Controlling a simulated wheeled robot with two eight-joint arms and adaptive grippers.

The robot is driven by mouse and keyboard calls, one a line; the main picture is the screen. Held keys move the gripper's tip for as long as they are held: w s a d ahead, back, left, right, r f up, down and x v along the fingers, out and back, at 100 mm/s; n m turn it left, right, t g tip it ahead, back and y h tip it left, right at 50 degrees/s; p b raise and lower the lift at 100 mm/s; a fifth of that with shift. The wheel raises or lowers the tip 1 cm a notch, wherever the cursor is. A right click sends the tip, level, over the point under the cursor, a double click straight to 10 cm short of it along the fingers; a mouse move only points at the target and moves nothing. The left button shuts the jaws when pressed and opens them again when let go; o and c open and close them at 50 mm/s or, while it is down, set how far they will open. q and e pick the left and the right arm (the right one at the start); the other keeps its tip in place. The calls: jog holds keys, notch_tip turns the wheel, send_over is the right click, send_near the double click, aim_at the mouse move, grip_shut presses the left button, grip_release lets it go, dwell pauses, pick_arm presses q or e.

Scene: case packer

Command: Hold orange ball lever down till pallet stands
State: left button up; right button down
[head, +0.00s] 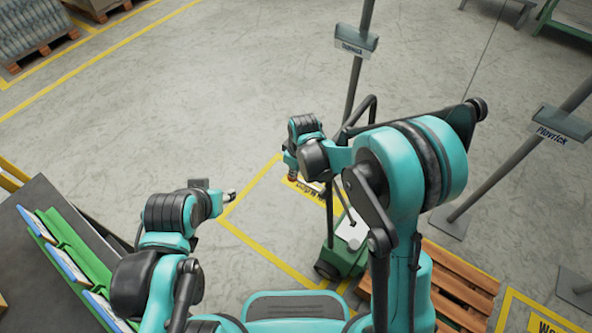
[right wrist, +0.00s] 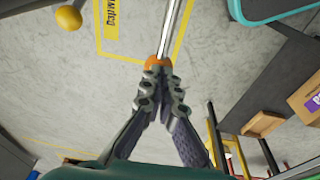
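The orange ball (right wrist: 157,62) tops a bright metal rod in the right wrist view. My right gripper (right wrist: 158,75) has its two fingertips closed together at the ball, one on each side. In the head view the right gripper (head: 293,172) is small and mostly hidden by its own wrist, with a bit of orange-red at its tip. My left gripper (head: 229,195) hangs over bare floor, apart from everything; its fingers are too small to read. A wooden pallet (head: 470,285) lies at the lower right, partly hidden by my right arm.
A green machine (head: 338,258) with a dark handle stands beside my right arm. A yellow ball (right wrist: 68,17) on a dark lever is at the upper left of the right wrist view. Sign posts (head: 356,45) stand behind. Green-edged racks (head: 72,245) stand left. The middle floor is clear.

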jog(key=shift+w+a+f+g+h+b, duration=0.15)
jog(key=shift+f+g+h+b, duration=0.1)
jog(key=shift+f+h, duration=0.25)
jog(key=shift+a+f+g+h+b, duration=0.15)
jog(key=shift+f+g+h+b, duration=0.15)
jog(key=shift+f, duration=0.85)
jog(key=shift+r, duration=0.1)
notch_tip(320, 180, up, 14)
jog(key=a+p, duration=0.1)
jog(key=p, duration=0.4)
jog(key=shift+s+a+p, duration=0.2)
jog(key=shift+a+p, duration=0.05)
jog(key=shift+p, duration=0.1)
